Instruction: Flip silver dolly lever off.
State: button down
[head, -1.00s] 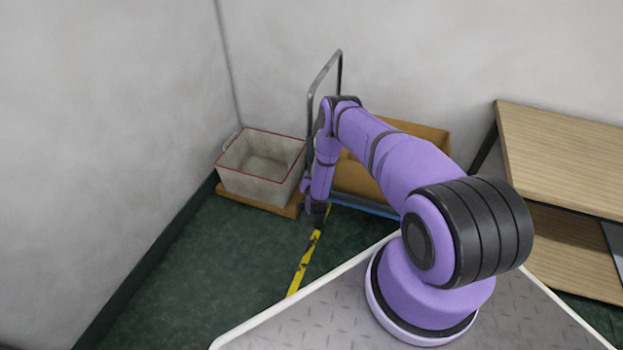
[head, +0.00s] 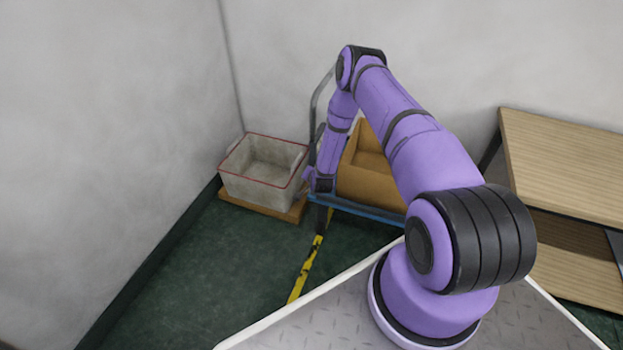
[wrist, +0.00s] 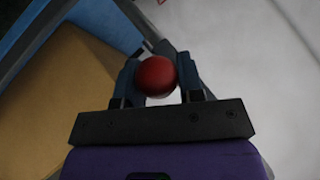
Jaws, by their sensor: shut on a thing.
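In the wrist view a round red knob (wrist: 156,76) sits between the two dark fingers of my gripper (wrist: 157,68), which is shut on it. The lever's shaft is hidden behind the knob and fingers. The dolly's blue deck (head: 362,209) shows in the head view, with a tall grey push handle (head: 317,100) at its left end. In the head view my gripper (head: 324,186) is low at the deck's left end; its fingers and the knob are too small to make out there.
A tan box (head: 372,180) stands on the dolly. A grey bin with a red rim (head: 262,185) rests on a wooden base to the left. Yellow-black tape (head: 305,270) crosses the green floor. A wooden shelf unit (head: 570,150) stands at right. The floor at left is clear.

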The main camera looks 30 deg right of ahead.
jog(key=shift+w+d+r, duration=0.15)
jog(key=shift+r, duration=0.05)
jog(key=c, duration=0.8)
grip_release()
jog(key=shift+o, duration=0.2)
jog(key=v, duration=1.1)
